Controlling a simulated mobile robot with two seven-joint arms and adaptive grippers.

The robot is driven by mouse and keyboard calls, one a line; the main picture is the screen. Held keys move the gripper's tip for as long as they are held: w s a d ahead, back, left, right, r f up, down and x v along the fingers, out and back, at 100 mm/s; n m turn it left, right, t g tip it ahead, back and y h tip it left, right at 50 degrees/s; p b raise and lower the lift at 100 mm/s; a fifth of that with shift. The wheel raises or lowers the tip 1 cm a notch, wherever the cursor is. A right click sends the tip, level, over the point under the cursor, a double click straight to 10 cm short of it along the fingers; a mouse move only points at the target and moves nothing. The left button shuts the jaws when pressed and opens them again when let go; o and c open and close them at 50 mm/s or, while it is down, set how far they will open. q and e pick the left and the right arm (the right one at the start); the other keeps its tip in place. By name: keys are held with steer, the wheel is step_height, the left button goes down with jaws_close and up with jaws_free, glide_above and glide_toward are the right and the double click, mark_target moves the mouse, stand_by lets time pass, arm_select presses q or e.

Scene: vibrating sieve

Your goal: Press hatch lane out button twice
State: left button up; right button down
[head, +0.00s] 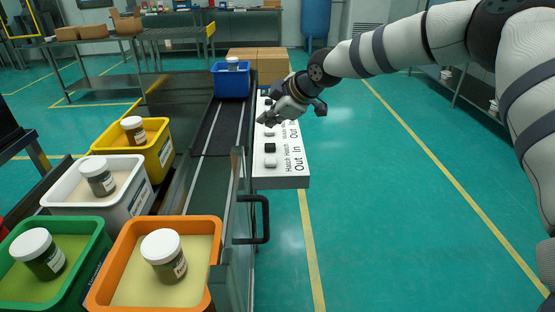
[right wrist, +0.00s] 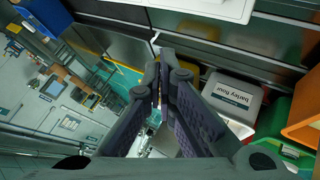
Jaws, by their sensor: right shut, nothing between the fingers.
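The white button panel (head: 292,182) stands along the right side of the conveyor in the head view. A light button (head: 270,163) lies at the near end beside the "Hatch Out" label, and a black button (head: 270,148) beside "Hatch In". A grey button (head: 269,133) lies farther back. My right gripper (head: 265,119) is shut and empty over the farther part of the panel, covering some buttons and labels there. Whether it touches the panel is unclear. In the right wrist view its fingertips (right wrist: 161,62) are together. My left gripper is not in view.
A blue bin (head: 231,98) with a jar sits on the conveyor (head: 206,185). Yellow (head: 158,154), white (head: 135,197), green (head: 82,285) and orange (head: 205,294) bins with jars stand at left. A black handle (head: 265,218) juts out below the panel. Floor at right is clear.

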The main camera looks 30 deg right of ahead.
mark_target(269, 161)
steer(key=shift+a+r, duration=0.15)
steer(key=shift+w, duration=0.1)
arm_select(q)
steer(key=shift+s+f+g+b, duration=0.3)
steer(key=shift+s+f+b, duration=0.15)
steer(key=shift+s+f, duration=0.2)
arm_select(e)
steer(key=shift+f, duration=4.45)
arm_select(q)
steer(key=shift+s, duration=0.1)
arm_select(e)
steer(key=shift+f, duration=0.4)
